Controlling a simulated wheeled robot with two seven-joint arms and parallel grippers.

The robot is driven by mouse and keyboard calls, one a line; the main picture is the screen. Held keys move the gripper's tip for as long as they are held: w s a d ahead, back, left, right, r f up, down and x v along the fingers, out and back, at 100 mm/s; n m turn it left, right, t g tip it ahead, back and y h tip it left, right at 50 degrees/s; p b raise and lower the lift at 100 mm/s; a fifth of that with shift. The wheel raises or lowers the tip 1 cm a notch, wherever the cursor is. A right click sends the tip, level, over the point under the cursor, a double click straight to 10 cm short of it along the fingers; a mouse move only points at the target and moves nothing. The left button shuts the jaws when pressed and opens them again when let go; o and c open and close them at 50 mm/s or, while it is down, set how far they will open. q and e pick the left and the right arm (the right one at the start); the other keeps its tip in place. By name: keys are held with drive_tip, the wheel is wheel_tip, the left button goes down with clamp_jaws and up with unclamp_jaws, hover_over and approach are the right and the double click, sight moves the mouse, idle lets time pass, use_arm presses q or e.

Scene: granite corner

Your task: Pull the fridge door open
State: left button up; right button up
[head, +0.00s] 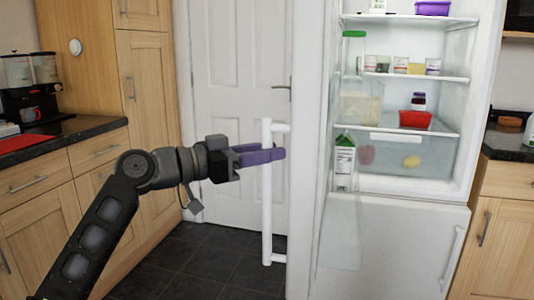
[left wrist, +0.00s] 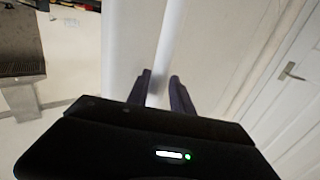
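The fridge door (head: 306,150) stands wide open at about a right angle to the fridge (head: 390,245), its outer face turned left and its inner shelves turned right. Its long white vertical handle (head: 267,215) sticks out to the left. My left gripper (head: 266,154) reaches in from the left, with its purple fingers at the upper part of the handle. In the left wrist view the handle (left wrist: 172,35) passes between the two fingertips (left wrist: 160,88), which look closed on it. My right gripper is in neither view.
The fridge interior shows shelves with jars, a red tub (head: 415,119) and a drawer. A green-capped jug (head: 354,75) and a carton (head: 344,165) are in the door. A white room door (head: 235,90) stands behind. Counters (head: 90,127) flank both sides; dark floor (head: 225,265) is clear.

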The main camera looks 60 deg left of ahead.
use_arm(q)
drive_tip(key=shift+o, duration=1.3)
drive_tip(key=s, duration=0.7)
drive_tip(key=shift+s+a+p, duration=0.15)
drive_tip(key=shift+s+p, duration=0.25)
